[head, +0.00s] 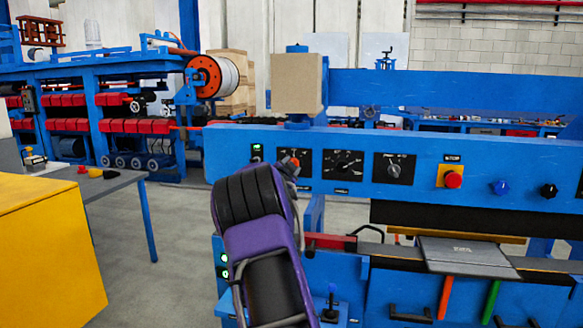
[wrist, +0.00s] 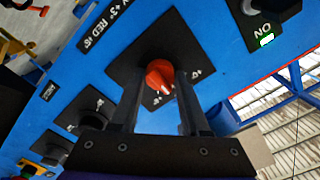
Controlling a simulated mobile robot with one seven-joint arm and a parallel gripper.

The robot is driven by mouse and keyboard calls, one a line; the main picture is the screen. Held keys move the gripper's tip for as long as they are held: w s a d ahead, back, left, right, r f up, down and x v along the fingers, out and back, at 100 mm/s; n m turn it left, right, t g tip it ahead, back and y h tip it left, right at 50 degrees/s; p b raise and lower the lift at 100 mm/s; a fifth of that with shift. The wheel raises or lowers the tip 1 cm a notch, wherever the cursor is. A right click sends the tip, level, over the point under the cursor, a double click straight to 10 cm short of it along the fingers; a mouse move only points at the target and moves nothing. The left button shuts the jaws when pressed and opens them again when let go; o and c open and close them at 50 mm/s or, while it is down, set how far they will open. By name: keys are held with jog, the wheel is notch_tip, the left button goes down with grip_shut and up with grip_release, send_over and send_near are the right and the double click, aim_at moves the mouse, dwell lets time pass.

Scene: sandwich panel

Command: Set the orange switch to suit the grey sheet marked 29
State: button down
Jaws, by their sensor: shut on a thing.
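The orange switch (wrist: 160,75) is a round knob on a black plate in the blue control panel. In the wrist view it sits between the two dark fingers of my gripper (wrist: 161,88), which is shut on it. The plate's printed marks are partly hidden and too small to read surely, and I cannot tell the knob's setting. In the head view my purple and black arm reaches up to the panel, and only a bit of the orange switch (head: 295,161) shows past my wrist. The grey sheet (head: 465,255) lies on the machine bed at the right; its marking is too small to read.
Two black dials (head: 343,164) (head: 394,169), a red stop button (head: 453,180), a blue knob (head: 500,188) and a black knob (head: 548,191) stand right of the switch. A beige box (head: 298,84) is above the panel. A yellow block (head: 45,250) stands at the left.

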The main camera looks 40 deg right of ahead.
jog(key=shift+c, duration=2)
grip_release()
jog(key=v, duration=1.7)
jog(key=shift+s, duration=0.2)
jog(key=shift+a, duration=0.15)
